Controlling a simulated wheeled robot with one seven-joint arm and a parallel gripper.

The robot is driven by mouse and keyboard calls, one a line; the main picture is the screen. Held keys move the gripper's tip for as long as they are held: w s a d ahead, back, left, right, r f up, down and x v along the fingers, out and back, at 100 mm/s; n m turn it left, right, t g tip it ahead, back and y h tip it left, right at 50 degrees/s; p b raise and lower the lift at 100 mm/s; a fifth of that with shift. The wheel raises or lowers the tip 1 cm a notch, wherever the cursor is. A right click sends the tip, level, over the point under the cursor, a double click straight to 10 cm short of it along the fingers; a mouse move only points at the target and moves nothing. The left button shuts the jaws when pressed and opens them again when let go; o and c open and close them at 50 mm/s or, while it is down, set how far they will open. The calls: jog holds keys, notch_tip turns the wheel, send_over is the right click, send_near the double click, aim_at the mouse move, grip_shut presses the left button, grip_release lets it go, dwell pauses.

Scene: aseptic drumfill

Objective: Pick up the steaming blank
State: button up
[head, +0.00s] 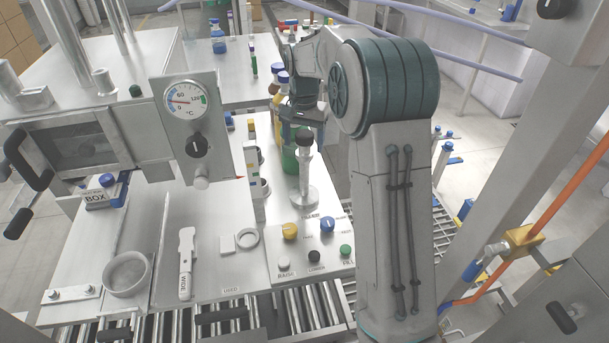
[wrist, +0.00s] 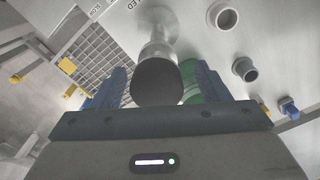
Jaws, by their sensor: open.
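A metal piece with a round flange base, a stem and a black knob on top, which I take for the steaming blank (head: 304,180), stands upright on the steel worktop. In the wrist view its black knob (wrist: 157,83) lies between the two blue fingers, with the stem and flange beyond. My gripper (wrist: 159,72) is open, with a finger to each side of the knob and visible room between. In the head view my gripper (head: 303,117) is just above and behind the knob, partly hidden by my arm.
Bottles (head: 281,85) and a green container (head: 290,158) stand behind the piece. A control panel with coloured knobs (head: 327,225) is in front. A gauge housing (head: 185,105) rises at the left. A white tool (head: 186,262) and a ring (head: 248,237) lie on the worktop.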

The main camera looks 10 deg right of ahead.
aim_at(304, 149)
jog(key=shift+s+f, duration=0.25)
jog(key=shift+f, duration=1.35)
jog(key=shift+w, duration=0.1)
grip_shut()
jog(key=shift+r, duration=0.1)
